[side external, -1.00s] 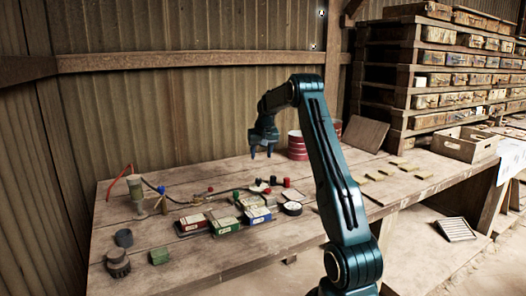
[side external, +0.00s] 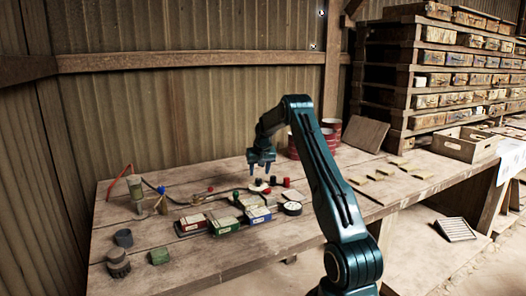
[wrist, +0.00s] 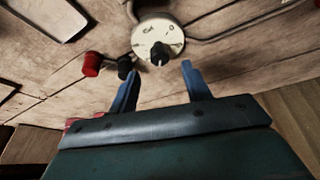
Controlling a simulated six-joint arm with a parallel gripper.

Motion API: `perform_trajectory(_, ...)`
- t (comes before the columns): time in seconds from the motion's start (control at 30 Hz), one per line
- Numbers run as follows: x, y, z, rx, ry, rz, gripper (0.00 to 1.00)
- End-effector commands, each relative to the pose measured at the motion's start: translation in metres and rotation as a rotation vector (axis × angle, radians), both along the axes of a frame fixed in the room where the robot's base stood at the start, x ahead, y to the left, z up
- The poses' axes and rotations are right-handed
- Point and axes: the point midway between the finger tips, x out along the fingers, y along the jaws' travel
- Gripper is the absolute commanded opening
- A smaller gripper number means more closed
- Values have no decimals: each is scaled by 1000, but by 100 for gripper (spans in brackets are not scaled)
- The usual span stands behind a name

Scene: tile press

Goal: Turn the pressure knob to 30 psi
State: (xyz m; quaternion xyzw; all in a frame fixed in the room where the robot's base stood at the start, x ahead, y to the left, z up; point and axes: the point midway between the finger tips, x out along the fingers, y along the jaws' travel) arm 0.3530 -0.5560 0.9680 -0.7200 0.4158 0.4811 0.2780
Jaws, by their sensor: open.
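The pressure knob is a black pointer knob (wrist: 160,55) on a round cream dial (wrist: 150,31) with dark markings. The markings are too small to read for certain, so I cannot tell the setting. In the side external view the dial (side external: 257,187) is a small pale disc on the bench below my gripper. My gripper (side external: 260,174) is open and empty, pointing down above the dial. In the wrist view the blue fingers of my gripper (wrist: 160,70) stand apart, one to each side of the knob's line, with the knob slightly beyond the tips.
A red knob (wrist: 91,64) and a black knob (wrist: 124,66) stand close left of the dial in the wrist view. Red tins stand behind.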

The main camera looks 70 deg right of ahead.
Motion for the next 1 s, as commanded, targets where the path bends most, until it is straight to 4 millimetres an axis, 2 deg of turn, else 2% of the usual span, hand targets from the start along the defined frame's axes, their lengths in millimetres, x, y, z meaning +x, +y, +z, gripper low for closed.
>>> perform_trajectory(0.1, 3, -5, -16, 1, 0, 0, 48)
perform_trajectory(0.3, 7, -12, -33, 0, 0, 0, 48)
perform_trajectory(0.77, 9, -15, -41, -1, 0, 0, 48)
perform_trajectory(0.83, 9, -15, -41, -1, 0, 0, 40)
perform_trajectory(1.0, 9, -15, -41, -1, 0, 0, 7)
